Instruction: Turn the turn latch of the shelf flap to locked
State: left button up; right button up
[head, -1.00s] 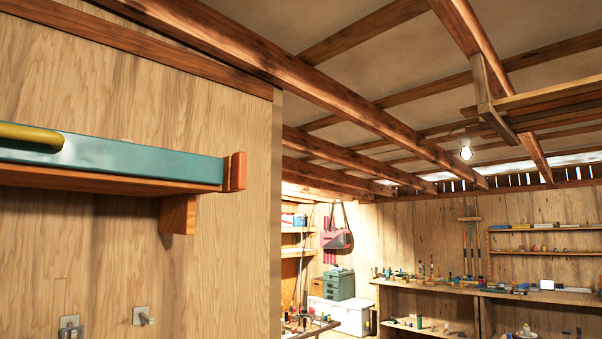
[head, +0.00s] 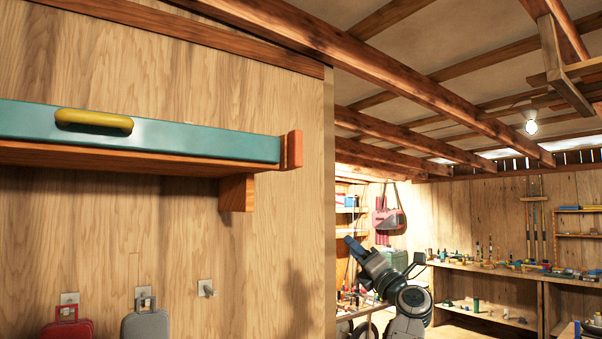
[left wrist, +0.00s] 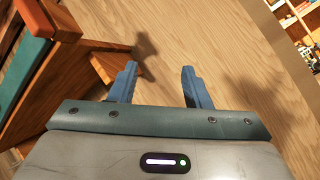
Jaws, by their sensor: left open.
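The teal shelf flap (head: 210,143) with a yellow handle (head: 94,120) lies along the front of a wall shelf at the left. An orange-red upright block (head: 291,150), which looks like the turn latch, sits at its right end. In the left wrist view the block (left wrist: 57,20) and the flap's teal end (left wrist: 30,18) show at the top left. My left gripper (head: 354,246) is right of the latch and lower in the head view, touching nothing. In the left wrist view its blue fingers (left wrist: 159,80) are apart and empty. My right gripper is not in view.
A wooden bracket (head: 236,193) supports the shelf. Below it, a red case (head: 68,329) and a grey case (head: 145,325) hang on wall hooks; another hook (head: 206,288) is empty. A workbench (head: 500,270) with small items stands far right.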

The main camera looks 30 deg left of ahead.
pick_arm(q)
jog(key=s+r+n+g+h, duration=0.2)
jog(key=s+r+n+g, duration=0.4)
jog(key=r, duration=1)
jog(key=n+t+h, duration=0.3)
jog(key=n, duration=0.1)
send_near(300, 142)
jog(key=p+x, duration=0.3)
jog(key=x, duration=0.5)
jog(key=shift+s+a+r, duration=0.1)
jog(key=shift+a+r, duration=0.05)
jog(key=shift+a, duration=0.05)
jog(key=shift+w+a+p, duration=0.4)
jog(key=shift+a+p, duration=0.05)
jog(key=shift+a, duration=0.15)
jog(key=shift+c, duration=0.2)
grip_shut()
